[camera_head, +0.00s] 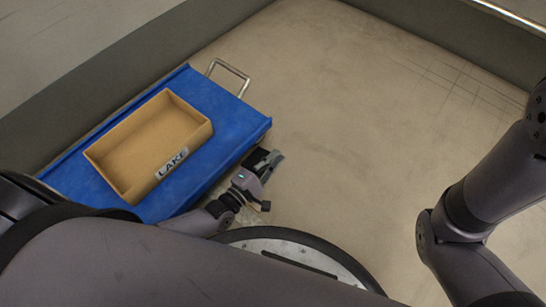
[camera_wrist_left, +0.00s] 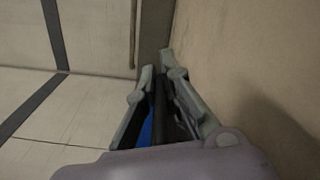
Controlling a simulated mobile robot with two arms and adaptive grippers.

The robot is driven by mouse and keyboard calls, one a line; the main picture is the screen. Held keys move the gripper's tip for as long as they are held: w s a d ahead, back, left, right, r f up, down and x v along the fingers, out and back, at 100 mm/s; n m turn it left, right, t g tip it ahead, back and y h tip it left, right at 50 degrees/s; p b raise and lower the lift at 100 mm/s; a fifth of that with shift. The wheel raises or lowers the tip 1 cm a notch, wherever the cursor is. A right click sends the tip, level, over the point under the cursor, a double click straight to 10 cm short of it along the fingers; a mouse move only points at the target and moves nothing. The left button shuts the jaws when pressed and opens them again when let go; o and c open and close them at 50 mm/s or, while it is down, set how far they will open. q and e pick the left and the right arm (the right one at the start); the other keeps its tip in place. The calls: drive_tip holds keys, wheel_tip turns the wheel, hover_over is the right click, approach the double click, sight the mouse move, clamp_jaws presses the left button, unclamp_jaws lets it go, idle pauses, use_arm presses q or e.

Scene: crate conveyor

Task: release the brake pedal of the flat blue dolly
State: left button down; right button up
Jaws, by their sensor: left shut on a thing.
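The flat blue dolly (camera_head: 225,120) stands at the left in the head view, with a metal handle at its far end. My left gripper (camera_head: 266,165) is low beside the dolly's right edge, near its far right corner. In the left wrist view, my left gripper (camera_wrist_left: 158,80) has its two fingers on either side of a dark bar, which looks like the brake pedal (camera_wrist_left: 164,112), and is shut on it. A strip of blue shows beside the bar. The pedal's angle is hard to tell, as the fingers cover much of it. My right gripper is out of view.
An open tan crate (camera_head: 196,119) labelled LAKE lies on the dolly; it looks empty. A dark low wall (camera_head: 60,105) runs along the left behind the dolly. The floor (camera_head: 370,130) to the right is clear.

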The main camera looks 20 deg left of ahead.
use_arm(q)
drive_tip(key=c, duration=1.7)
unclamp_jaws()
drive_tip(key=shift+s, duration=0.1)
drive_tip(key=v, duration=0.7)
drive_tip(key=shift+s+a+r, duration=0.1)
drive_tip(key=shift+s, duration=0.15)
